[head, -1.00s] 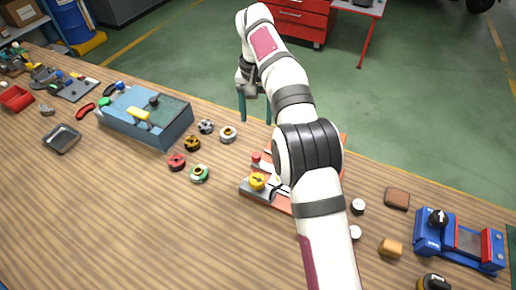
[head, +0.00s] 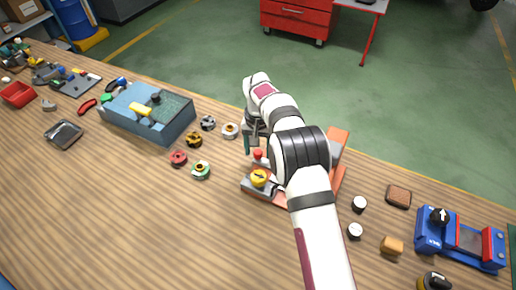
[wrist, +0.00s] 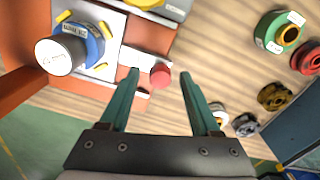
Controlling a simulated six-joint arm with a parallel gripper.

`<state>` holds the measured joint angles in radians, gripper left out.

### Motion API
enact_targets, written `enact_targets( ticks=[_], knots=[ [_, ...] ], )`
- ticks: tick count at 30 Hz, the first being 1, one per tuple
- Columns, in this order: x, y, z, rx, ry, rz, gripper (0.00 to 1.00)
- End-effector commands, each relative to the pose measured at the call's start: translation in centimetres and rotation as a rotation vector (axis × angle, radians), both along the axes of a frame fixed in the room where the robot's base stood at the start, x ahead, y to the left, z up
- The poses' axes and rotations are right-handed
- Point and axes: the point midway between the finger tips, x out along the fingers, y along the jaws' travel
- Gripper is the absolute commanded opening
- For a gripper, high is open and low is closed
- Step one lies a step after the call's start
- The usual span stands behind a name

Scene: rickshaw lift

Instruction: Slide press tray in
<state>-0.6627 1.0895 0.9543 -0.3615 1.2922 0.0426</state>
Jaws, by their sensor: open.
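The press with an orange base (head: 335,180) stands on the table, partly hidden behind my arm in the head view. In the wrist view its pale tray plate (wrist: 100,72) carries a blue ring with yellow pads (wrist: 92,38) and a white-topped cylinder (wrist: 55,56). A red knob (wrist: 160,76) sticks out at the tray's edge; it also shows in the head view (head: 257,155). My gripper (wrist: 161,73) is open, with its green fingertips on either side of the red knob. No contact with the knob is visible.
Several small round parts (head: 201,170) lie left of the press. A blue-grey box (head: 140,115) stands farther left. Right of the press are small white-topped parts (head: 355,231), a brown block (head: 398,196) and a blue fixture (head: 460,240). The front left table is clear.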

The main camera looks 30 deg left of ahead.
Motion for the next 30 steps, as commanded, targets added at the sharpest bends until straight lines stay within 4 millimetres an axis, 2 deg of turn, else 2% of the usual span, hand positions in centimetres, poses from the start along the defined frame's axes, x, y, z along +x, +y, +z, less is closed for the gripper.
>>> enact_targets(
  ticks=[1, 9, 12, 30],
  knots=[
    [0.01, 0.0, 0.02, 0.0, 0.0, 0.0, 0.64],
    [0.01, 0.0, 0.05, 0.0, 0.0, 0.0, 0.15],
    [0.01, 0.0, 0.06, 0.0, 0.0, 0.0, 0.0],
    [0.03, 0.01, 0.1, 0.0, -0.001, 0.0, 0.0]
  ],
)
